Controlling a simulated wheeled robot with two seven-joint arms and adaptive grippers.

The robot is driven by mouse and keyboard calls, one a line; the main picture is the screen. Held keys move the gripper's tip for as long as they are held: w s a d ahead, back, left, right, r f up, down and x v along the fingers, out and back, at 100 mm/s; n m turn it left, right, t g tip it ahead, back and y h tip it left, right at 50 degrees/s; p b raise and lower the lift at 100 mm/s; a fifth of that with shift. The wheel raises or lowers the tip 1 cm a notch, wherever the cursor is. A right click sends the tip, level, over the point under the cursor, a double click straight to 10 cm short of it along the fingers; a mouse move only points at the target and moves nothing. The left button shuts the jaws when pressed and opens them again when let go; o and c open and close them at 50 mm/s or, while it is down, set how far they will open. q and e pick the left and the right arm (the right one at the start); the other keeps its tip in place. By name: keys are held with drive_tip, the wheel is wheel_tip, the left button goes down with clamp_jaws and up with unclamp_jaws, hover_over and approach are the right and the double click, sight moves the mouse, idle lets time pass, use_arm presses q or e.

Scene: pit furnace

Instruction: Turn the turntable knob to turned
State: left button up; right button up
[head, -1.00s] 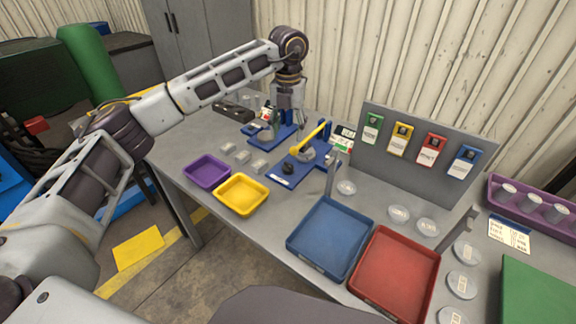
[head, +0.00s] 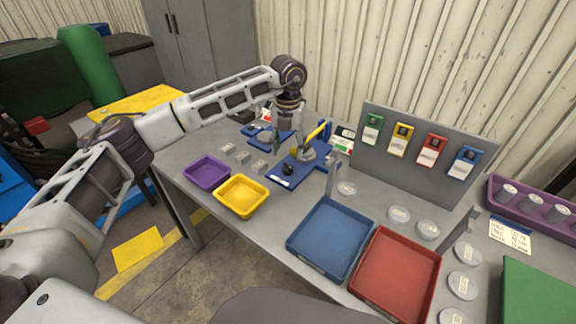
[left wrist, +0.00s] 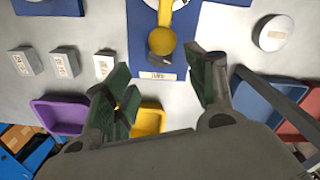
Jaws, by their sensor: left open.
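A blue base plate (head: 283,181) on the grey bench carries a small black knob (head: 288,169) at its front, a grey round platform (head: 301,156) and a raised yellow lever (head: 316,132). In the left wrist view the lever ends in a yellow ball (left wrist: 162,40), with the dark knob (left wrist: 160,60) partly behind it and a white label below. Which knob is the turntable's I cannot tell for sure. My left gripper (head: 288,142) is open and empty, pointing down over this unit; in the wrist view its fingers (left wrist: 162,80) stand either side of the knob area, apart from it. My right gripper is not in view.
Purple (head: 207,172) and yellow (head: 241,195) trays lie left front, blue (head: 330,237) and red (head: 397,274) trays right front. Several small blocks stand beside the unit. Another blue fixture (head: 262,130) is behind left. A grey panel (head: 420,160) with colored tags stands behind right.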

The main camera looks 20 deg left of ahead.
sight(288, 165)
use_arm(q)
wheel_tip(288, 165, down, 7)
drive_tip(key=shift+r, duration=0.1)
drive_tip(key=shift+f, duration=0.3)
drive_tip(key=c, duration=0.9)
drive_tip(key=shift+c, duration=0.5)
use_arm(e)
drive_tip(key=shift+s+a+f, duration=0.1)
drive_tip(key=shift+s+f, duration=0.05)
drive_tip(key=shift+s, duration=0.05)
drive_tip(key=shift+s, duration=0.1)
use_arm(q)
drive_tip(key=shift+m, duration=0.6)
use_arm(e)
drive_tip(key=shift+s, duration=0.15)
use_arm(q)
drive_tip(key=shift+c, duration=0.2)
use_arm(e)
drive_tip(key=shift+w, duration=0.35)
